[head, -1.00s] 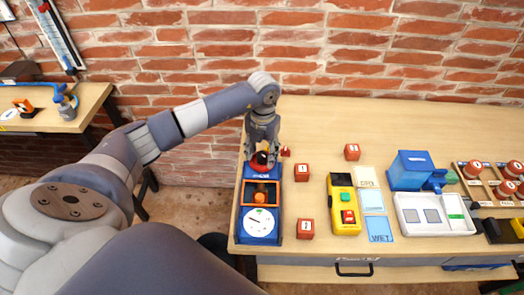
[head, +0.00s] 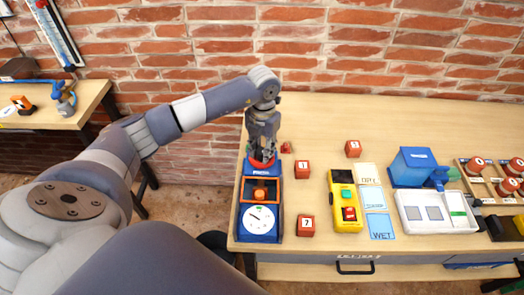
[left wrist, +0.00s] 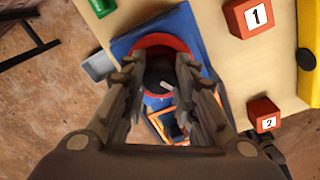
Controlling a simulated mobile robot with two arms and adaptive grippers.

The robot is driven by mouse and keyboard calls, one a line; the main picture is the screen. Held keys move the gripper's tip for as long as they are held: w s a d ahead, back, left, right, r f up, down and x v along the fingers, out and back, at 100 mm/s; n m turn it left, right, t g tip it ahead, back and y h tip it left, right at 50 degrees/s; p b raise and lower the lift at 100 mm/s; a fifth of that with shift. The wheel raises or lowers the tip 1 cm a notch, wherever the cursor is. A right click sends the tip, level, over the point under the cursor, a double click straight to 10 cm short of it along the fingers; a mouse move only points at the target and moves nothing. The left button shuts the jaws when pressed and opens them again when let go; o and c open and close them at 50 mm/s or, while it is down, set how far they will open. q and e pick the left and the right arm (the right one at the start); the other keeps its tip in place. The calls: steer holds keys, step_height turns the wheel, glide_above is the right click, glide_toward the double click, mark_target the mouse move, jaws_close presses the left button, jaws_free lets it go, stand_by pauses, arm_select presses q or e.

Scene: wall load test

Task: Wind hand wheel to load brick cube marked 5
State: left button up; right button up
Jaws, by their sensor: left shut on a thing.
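The blue press (head: 278,222) stands at the near left corner of the bench. Its red hand wheel (head: 262,163) is at the far end and also shows as a red ring with a dark hub in the left wrist view (left wrist: 160,40). My left gripper (head: 263,152) points down at the wheel and is shut on it, its fingers at either side of the hub. An orange-red block (head: 259,194) sits inside the orange frame of the press; its mark cannot be read. The white dial (head: 257,219) is at the near end. My right gripper is not in view.
Red numbered cubes stand right of the press: one near the front (head: 305,226), one farther back (head: 302,169), another (head: 352,149) beyond. A yellow meter (head: 344,200), cards (head: 375,200), a white tray (head: 408,222) and a blue box (head: 412,168) fill the right. The back is clear.

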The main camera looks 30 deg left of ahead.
arm_select(q)
steer(key=m+b, duration=0.3)
steer(key=m, duration=0.1)
steer(key=shift+w+f, duration=0.1)
steer(key=shift+m+b, duration=1.6)
steer(key=shift+m, duration=0.5)
steer(key=shift+r, duration=0.2)
steer(key=o, duration=1.1)
step_height(320, 180, up, 12)
steer(key=shift+d, duration=0.1)
steer(key=shift+s+f, duration=0.1)
steer(key=shift+s, duration=0.1)
